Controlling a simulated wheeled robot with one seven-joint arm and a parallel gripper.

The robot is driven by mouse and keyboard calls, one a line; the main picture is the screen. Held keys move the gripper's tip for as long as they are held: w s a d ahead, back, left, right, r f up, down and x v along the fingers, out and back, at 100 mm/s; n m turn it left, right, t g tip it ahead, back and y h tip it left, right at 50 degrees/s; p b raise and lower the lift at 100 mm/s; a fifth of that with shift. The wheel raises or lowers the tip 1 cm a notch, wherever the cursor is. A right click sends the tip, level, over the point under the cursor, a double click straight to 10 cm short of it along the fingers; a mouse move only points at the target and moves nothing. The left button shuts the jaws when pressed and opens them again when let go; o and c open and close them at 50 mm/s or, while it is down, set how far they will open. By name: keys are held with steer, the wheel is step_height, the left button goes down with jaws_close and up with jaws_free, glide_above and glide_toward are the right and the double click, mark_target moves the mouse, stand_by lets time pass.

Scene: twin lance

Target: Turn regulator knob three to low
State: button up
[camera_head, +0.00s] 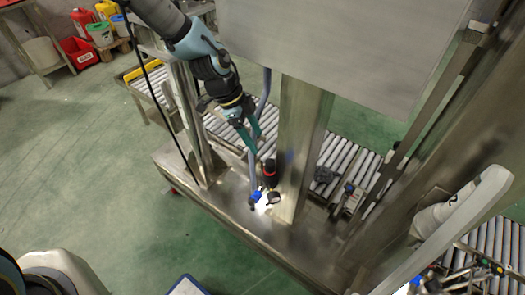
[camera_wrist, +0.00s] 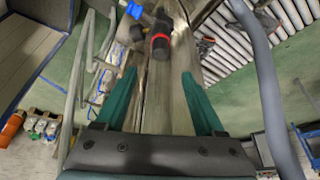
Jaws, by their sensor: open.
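A regulator with a black knob and a red ring (camera_head: 270,172) is mounted by the steel post. A small round gauge (camera_head: 273,197) and a blue fitting (camera_head: 256,196) sit just below the knob. The black knob with its red ring (camera_wrist: 160,44) also shows at the top middle of the wrist view, with the blue fitting (camera_wrist: 133,10) to its left. No number or setting mark can be read. My gripper (camera_head: 259,146) has teal fingers and is open and empty. It is just above the knob in the head view, and the knob lies beyond the fingertips (camera_wrist: 159,74), apparently apart.
A wide steel post (camera_head: 303,130) stands right beside the regulator. A grey-blue tube (camera_wrist: 262,85) runs down the right of the wrist view. A roller conveyor (camera_head: 345,162) lies behind. The green floor (camera_head: 80,170) at left is open.

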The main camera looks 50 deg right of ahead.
mark_target(269, 162)
steer(key=p+x, duration=0.2)
steer(key=x, duration=0.8)
steer(key=shift+f+p, duration=0.25)
steer(key=shift+p, duration=0.05)
steer(key=shift+c, duration=0.4)
jaws_close()
